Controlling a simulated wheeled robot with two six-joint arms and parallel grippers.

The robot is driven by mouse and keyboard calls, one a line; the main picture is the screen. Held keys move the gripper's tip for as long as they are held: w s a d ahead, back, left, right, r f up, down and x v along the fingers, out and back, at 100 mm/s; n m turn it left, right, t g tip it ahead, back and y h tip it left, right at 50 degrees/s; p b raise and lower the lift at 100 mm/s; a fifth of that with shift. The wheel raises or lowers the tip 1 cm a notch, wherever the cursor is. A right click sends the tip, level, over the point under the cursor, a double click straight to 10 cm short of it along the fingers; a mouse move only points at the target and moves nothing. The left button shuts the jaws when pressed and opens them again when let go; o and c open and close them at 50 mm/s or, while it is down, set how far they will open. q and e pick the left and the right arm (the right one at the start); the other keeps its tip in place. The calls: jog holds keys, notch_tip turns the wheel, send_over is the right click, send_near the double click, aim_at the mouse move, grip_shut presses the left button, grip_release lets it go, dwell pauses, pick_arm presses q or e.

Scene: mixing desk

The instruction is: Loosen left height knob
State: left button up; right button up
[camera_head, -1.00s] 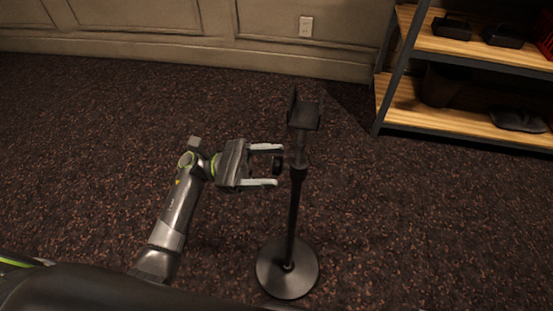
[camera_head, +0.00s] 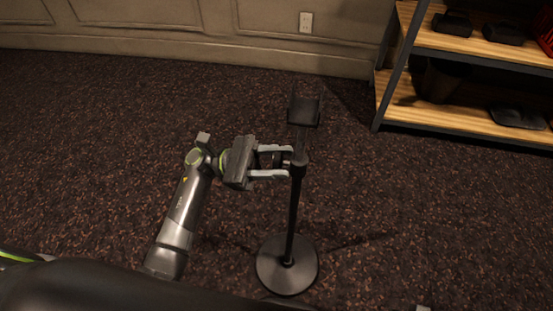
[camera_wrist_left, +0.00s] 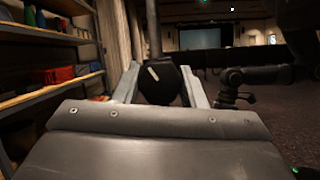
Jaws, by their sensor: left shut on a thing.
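A black stand (camera_head: 293,215) with a round base and a small cradle on top stands upright on the carpet. Its dark round height knob (camera_wrist_left: 160,82), with a pale mark on its face, sits between the fingers of my left gripper (camera_head: 287,162). My left gripper is shut on the knob at the left side of the pole. Its fingers partly hide the knob in the head view. In the left wrist view, a dark arm at the right (camera_wrist_left: 250,76) looks like my right arm. I cannot make out the state of its gripper.
A shelf unit (camera_head: 470,120) with wooden boards and black items stands at the back right. A panelled wall (camera_head: 150,35) runs along the back. The carpet around the stand is clear.

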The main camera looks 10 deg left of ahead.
pick_arm(q)
jog(key=shift+n, duration=0.4)
jog(key=n+t, duration=0.2)
jog(key=n, duration=0.1)
jog(key=shift+n, duration=0.3)
jog(key=shift+n+t+p, duration=0.3)
jog(key=shift+n+t, duration=0.3)
jog(key=n+t+p, duration=0.1)
jog(key=n, duration=0.2)
jog(key=shift+r, duration=0.1)
jog(key=shift+n+t+y+p, duration=0.4)
jog(key=shift+n+t, duration=0.2)
jog(key=shift+n, duration=0.2)
pick_arm(e)
jog(key=shift+s+d+f+g+h, duration=0.15)
jog(key=shift+s+f+g, duration=0.2)
jog(key=shift+f, duration=0.25)
jog(key=shift+s+d+f+g+h, duration=0.15)
jog(key=shift+s+f+g, duration=0.2)
jog(key=shift+f, duration=0.25)
